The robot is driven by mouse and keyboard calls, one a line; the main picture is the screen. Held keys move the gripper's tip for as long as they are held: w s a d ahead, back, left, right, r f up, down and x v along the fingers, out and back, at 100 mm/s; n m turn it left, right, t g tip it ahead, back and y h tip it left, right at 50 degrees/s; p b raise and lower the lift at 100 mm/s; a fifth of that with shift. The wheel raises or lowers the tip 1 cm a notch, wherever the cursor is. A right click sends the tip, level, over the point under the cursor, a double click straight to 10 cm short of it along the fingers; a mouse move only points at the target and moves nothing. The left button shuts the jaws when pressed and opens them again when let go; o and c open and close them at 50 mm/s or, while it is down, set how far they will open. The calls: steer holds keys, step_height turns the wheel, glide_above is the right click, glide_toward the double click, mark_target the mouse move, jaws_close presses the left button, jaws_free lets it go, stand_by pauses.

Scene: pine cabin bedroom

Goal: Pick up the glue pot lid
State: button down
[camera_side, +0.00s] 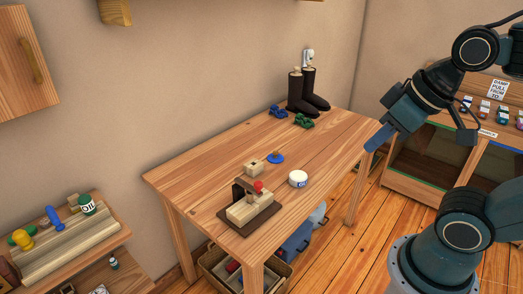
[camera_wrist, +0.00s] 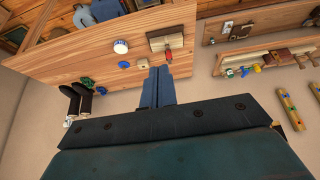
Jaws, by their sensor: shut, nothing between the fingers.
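A flat blue disc with a small orange-brown knob, which looks like the glue pot lid (camera_side: 276,158), lies on the wooden table (camera_side: 190,180). It also shows small in the wrist view (camera_wrist: 124,65). A white pot with a blue mark, likely the glue pot (camera_side: 298,179), stands apart from it, nearer the table's front edge; the wrist view shows this pot (camera_wrist: 120,47) too. My gripper (camera_side: 372,147) is raised in the air off the table's right end, well away from the lid. Its blue fingers (camera_wrist: 160,70) are closed together and empty.
A pale block (camera_side: 253,169) sits close to the lid. A wooden device with a red knob (camera_side: 250,208) stands at the front left. Dark boots (camera_side: 308,92) and blue and green small objects (camera_side: 303,121) occupy the back. The table's right part is clear.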

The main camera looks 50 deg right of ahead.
steer(key=c, duration=2.1)
jaws_free()
steer(key=o, duration=1.8)
